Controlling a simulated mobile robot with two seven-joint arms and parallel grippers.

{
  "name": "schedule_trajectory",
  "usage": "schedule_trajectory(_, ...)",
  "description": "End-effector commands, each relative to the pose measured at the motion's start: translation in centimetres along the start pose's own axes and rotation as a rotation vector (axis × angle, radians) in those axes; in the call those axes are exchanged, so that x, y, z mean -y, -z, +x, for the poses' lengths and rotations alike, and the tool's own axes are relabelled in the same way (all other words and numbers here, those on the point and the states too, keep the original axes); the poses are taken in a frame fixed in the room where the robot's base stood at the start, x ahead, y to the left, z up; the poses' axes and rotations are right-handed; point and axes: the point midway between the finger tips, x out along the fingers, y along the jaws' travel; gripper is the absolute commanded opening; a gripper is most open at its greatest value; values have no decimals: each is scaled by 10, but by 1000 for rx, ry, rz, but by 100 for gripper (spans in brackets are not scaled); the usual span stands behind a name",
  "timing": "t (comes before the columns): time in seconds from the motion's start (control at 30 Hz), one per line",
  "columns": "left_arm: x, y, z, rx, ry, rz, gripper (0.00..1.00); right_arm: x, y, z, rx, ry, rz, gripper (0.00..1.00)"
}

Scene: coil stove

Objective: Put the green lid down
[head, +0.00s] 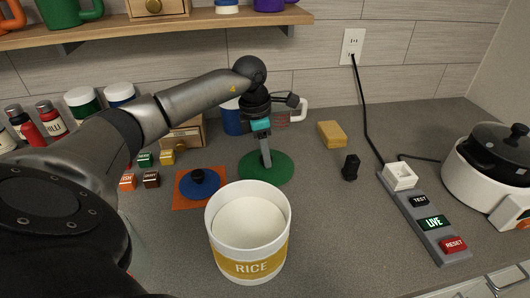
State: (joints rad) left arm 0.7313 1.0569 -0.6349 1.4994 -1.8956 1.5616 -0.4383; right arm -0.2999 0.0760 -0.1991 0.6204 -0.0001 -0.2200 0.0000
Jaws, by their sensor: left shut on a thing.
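My left gripper (265,158) points down and is shut on the green lid (284,174). Its fingers cover the middle of the lid, so the lid's knob is hidden. The lid is level, at or just above the grey counter, behind the RICE canister; I cannot tell whether it touches the counter. The white RICE canister (249,267) stands open at the front, with pale contents. A blue lid (196,185) with a dark knob lies on an orange mat (184,203) to the left of the green lid. My right gripper is out of view.
A yellow sponge (331,134) and a small black object (350,168) lie to the right. A power strip (432,227) and a white cooker (480,180) stand further right. Small spice boxes (151,180) are at left. Mugs stand behind my gripper. The counter right of the canister is clear.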

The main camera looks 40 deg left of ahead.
Motion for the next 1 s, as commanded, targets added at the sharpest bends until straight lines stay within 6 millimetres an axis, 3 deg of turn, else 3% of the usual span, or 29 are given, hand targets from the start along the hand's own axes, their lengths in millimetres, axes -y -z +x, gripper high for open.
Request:
schedule_trajectory(0.1, 0, 1, 4, -1, 0, 0, 0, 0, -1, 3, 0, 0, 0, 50)
schedule_trajectory(0.13, 0, 1, 3, -1, 0, 0, 44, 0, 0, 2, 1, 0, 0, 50)
schedule_trajectory(0.37, 0, 1, 3, -1, 0, -1, 69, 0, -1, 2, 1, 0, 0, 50)
schedule_trajectory(0.73, -1, 0, -6, 1, -2, -1, 70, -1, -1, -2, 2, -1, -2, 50)
schedule_trajectory(1.0, -1, 0, -59, 2, -4, 0, 70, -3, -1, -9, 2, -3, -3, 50)
